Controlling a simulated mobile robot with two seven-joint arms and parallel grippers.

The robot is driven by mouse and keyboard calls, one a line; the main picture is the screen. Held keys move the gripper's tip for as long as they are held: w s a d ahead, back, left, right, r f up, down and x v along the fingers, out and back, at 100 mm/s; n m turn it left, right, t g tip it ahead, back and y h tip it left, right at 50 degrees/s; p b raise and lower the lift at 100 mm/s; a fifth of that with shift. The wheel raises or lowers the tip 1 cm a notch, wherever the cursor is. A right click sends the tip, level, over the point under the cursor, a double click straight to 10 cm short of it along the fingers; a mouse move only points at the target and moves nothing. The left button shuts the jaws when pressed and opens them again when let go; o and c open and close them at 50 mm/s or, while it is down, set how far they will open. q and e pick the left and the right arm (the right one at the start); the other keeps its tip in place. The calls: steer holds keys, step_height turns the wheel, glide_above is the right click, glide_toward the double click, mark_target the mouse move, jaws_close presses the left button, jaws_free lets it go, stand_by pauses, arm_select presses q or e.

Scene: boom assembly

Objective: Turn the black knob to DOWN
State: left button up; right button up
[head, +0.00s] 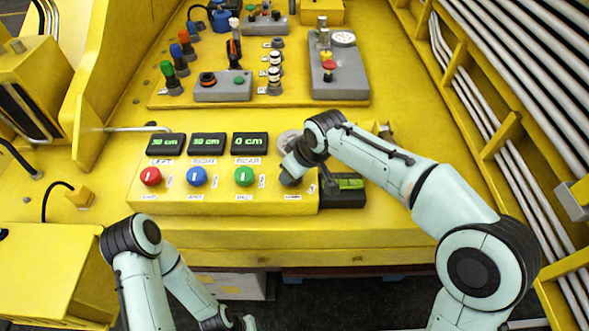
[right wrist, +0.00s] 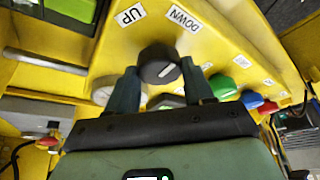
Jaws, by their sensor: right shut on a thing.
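The black knob (right wrist: 158,65) is in the right wrist view, on the yellow panel below the UP label (right wrist: 130,15) and the DOWN label (right wrist: 184,18). A short white line on its face slants up to the right; I cannot tell which label it marks. My right gripper (right wrist: 159,72) is shut on the knob, one finger on each side. In the head view my right gripper (head: 296,170) is at the panel's right end and hides the knob. My left arm is at the bottom of the head view; its gripper (head: 241,322) is too unclear to read.
The panel has red (head: 150,176), blue (head: 196,176) and green (head: 244,176) buttons left of my right gripper. Three displays (head: 207,144) stand behind them. A black box (head: 345,197) with a green top is just right of the gripper. Other control boxes stand farther back.

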steer(key=o, duration=1)
arm_select(q)
steer(key=shift+w+r+p, duration=0.45)
steer(key=shift+r+p, duration=0.1)
steer(key=shift+r, duration=0.15)
arm_select(e)
steer(key=v, duration=1.3)
steer(key=shift+s+d+r, duration=0.1)
steer(key=shift+d+r, duration=0.05)
arm_select(q)
steer(key=shift+s, duration=0.15)
